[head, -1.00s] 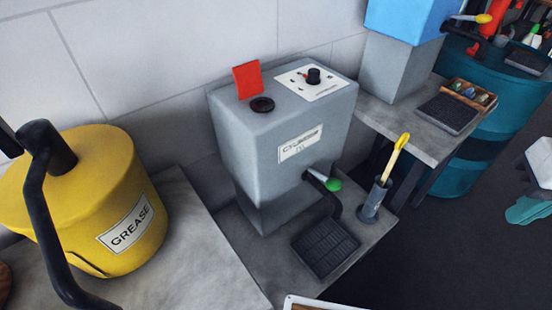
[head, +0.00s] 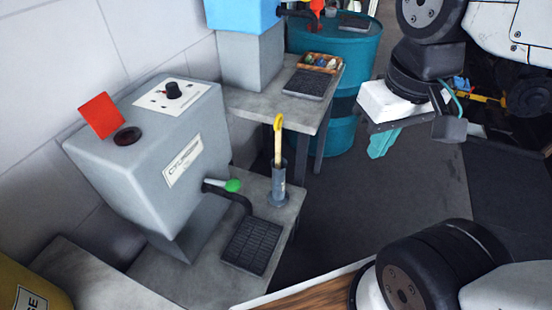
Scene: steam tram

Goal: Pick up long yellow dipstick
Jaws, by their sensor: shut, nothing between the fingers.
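The long yellow dipstick (head: 278,135) stands upright in a grey tube holder (head: 277,186). Its hooked yellow top and upper shaft show; its lower part is hidden inside the tube. The holder stands on the grey bench near its right edge, beside the grey dispenser box. My gripper (head: 402,121) is at the upper right, to the right of the dipstick and well apart from it.
The grey dispenser (head: 148,160) has a green-tipped tap (head: 228,185) left of the holder, above a black drip tray (head: 252,245). Behind are a second bench (head: 255,108) and a teal drum (head: 345,60). The dark floor (head: 345,215) right of the holder is open.

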